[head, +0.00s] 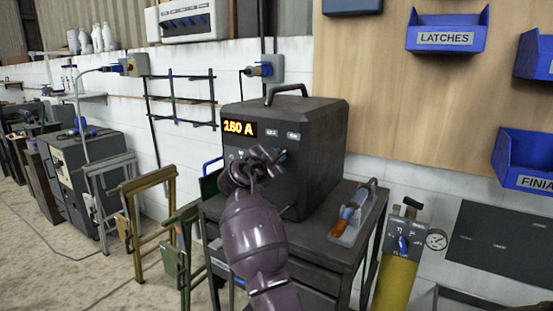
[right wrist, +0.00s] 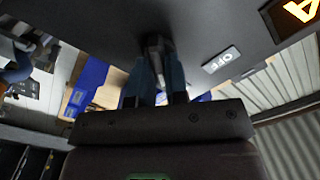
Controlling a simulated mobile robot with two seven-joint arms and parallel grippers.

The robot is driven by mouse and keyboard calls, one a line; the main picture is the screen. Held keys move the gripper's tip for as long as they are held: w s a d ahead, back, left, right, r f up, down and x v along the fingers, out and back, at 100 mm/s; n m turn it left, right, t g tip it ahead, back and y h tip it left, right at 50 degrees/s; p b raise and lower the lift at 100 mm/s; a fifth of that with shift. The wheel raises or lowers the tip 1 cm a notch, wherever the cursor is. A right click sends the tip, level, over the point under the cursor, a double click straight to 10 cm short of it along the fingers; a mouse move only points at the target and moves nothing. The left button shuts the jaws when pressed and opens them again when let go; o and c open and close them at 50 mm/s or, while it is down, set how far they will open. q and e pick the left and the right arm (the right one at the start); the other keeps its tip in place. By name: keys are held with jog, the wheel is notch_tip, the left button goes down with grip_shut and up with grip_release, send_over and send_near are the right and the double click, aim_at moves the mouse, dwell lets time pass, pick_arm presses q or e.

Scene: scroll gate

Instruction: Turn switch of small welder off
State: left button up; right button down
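The small welder (head: 306,150) is a dark grey box with a top handle, standing on a cart. Its orange display (head: 239,128) is lit and reads about 160 A. My right gripper (head: 262,160) is at its front panel, and the arm covers part of that panel. In the right wrist view a grey switch lever (right wrist: 156,46) on the panel sits between the two blue fingers of my right gripper (right wrist: 157,72), which close in on it from both sides. A white OFF label (right wrist: 221,60) is beside the lever. My left gripper is not in view.
The cart (head: 338,255) carries a torch-like tool (head: 352,215) right of the welder. A yellow cylinder (head: 394,283) with a gauge stands farther right. Metal gate frames (head: 150,215) stand left of the cart. Blue bins (head: 447,38) hang on the wooden board.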

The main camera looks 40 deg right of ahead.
jog(key=shift+n, duration=0.3)
pick_arm(q)
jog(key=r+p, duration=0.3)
jog(key=p, duration=0.1)
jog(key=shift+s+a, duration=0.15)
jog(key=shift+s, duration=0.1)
pick_arm(e)
jog(key=n, duration=1.5)
jog(key=shift+w+a, duration=0.1)
jog(key=shift+w, duration=0.15)
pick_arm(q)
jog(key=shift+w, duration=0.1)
pick_arm(e)
jog(key=c, duration=1.1)
grip_release()
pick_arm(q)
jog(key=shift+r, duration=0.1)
